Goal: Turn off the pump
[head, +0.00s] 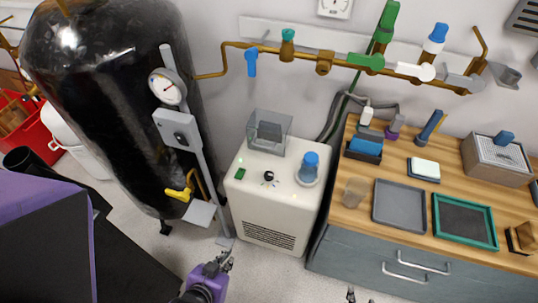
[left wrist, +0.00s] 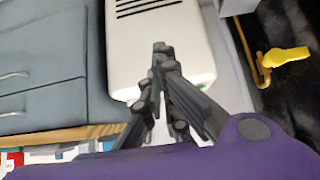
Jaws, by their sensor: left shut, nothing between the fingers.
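The pump seems to be the white box-shaped unit (head: 270,215) on the floor in the middle of the head view. Its top carries a small green switch (head: 240,173), a black knob (head: 268,176), a blue cap (head: 309,165) and a clear grey box (head: 270,130). My left gripper (head: 224,258) is in front of and below the unit, shut and empty. In the left wrist view its fingers (left wrist: 160,48) meet in front of the white unit (left wrist: 125,60), whose vent slots show. Dark tips, apparently of my right gripper (head: 361,297), barely show at the bottom edge.
A black tank (head: 110,90) with a gauge and a yellow valve handle (head: 178,194) stands left of the unit. A wooden-topped bench (head: 400,210) with trays stands close on its right. A copper pipe (head: 325,52) with coloured valves runs along the wall behind.

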